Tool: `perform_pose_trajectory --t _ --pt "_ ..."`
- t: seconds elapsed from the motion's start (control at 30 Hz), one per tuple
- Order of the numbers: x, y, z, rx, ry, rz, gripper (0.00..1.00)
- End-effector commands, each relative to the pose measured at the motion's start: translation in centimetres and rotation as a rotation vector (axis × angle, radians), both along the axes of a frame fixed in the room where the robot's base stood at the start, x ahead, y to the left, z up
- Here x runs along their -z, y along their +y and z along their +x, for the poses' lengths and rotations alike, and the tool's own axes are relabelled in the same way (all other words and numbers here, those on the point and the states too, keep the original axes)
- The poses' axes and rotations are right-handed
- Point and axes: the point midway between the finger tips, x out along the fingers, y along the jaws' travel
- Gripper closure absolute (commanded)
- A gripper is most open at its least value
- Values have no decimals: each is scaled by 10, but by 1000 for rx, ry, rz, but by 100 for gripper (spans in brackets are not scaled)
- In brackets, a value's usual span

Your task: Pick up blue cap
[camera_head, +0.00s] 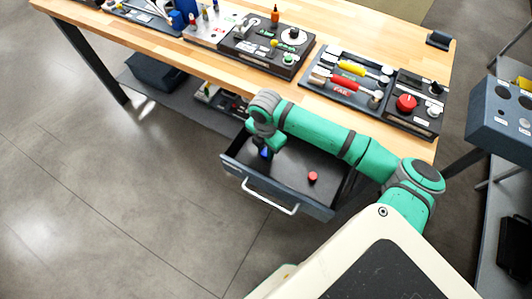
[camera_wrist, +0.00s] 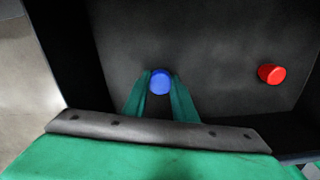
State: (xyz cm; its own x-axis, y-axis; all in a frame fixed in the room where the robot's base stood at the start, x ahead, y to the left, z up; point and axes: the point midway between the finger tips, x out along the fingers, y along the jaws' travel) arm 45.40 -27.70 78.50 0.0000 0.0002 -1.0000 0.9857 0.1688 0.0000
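The blue cap (camera_wrist: 161,82) shows between the tips of my two green fingers in the wrist view. My gripper (camera_wrist: 160,88) has a fingertip close along each side of the cap. I cannot tell whether the fingers press on it or whether it is off the drawer floor. In the head view the blue cap (camera_head: 265,153) is a small patch partly hidden by my gripper (camera_head: 268,148), which reaches down into the open drawer (camera_head: 232,168) at its left side.
A red cap (camera_head: 313,176) stands on the drawer floor to the right; the wrist view shows it too (camera_wrist: 271,74). The drawer walls rise around my gripper. The wooden table (camera_head: 335,27) above holds tool trays and panels. A blue-grey control box (camera_head: 500,115) stands at the right.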

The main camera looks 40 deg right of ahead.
Motion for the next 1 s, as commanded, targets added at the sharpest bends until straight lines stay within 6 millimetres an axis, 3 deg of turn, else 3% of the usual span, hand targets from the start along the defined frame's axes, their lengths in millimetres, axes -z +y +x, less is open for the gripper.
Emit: perform_pose_trajectory --t 0.37,0.63,0.9,1.0 --pt "-4 -1 0 1 0 -1 100" --pt "-35 -1 -2 1 -1 -2 100" --pt "-91 5 -51 2 -2 -2 100" --pt "-102 8 -76 3 -1 -1 100"
